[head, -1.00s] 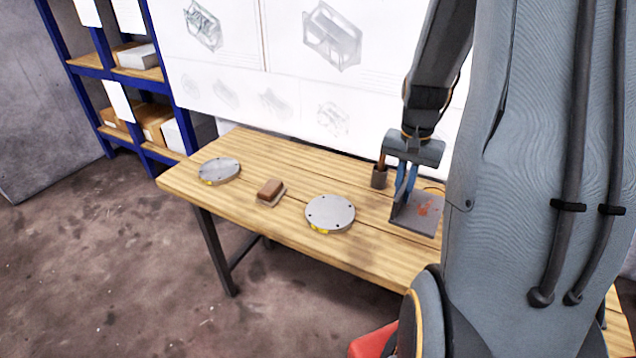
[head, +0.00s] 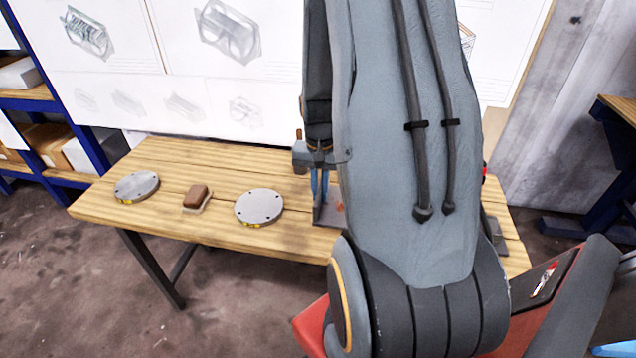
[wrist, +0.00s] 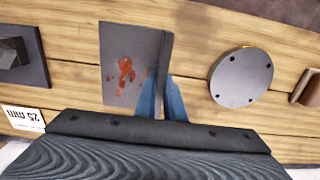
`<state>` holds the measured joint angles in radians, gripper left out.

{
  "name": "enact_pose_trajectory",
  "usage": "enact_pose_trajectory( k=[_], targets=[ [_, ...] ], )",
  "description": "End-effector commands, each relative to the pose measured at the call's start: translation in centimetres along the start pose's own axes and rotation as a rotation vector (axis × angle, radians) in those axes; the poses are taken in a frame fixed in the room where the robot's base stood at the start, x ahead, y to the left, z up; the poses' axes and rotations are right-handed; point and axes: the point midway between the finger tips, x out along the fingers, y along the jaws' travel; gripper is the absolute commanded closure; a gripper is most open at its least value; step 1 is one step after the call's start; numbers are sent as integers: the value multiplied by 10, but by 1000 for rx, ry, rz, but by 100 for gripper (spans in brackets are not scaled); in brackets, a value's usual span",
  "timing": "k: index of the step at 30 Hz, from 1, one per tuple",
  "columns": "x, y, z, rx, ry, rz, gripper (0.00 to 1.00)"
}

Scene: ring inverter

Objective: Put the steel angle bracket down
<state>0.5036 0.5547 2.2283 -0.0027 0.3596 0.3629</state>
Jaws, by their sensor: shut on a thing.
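The steel angle bracket (wrist: 128,75) is a grey L-shaped plate with orange-red marks on its flat face. My gripper (wrist: 161,98) has its blue fingers shut on the bracket's upright flange. In the head view the bracket (head: 326,214) shows at the table top, partly hidden behind my arm, with the blue fingers of my gripper (head: 319,186) above it. The flat face lies low over the wood; I cannot tell whether it fully rests there.
On the wooden table (head: 165,163), a round steel disc (head: 259,206) sits left of the bracket. Beyond it are a brown-topped block (head: 196,196) and another disc (head: 136,186). The wrist view shows a dark plate with a block (wrist: 22,60) and a "25 mm" label (wrist: 22,118).

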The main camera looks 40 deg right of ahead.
Motion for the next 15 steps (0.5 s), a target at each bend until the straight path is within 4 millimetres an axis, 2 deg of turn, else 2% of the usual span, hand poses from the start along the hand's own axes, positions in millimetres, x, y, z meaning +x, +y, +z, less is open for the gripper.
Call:
enact_pose_trajectory(
  k=[8,15],
  targets=[
    [10,0,-2,0,3,-1,100],
    [33,0,-1,0,2,-1,100]
  ],
)
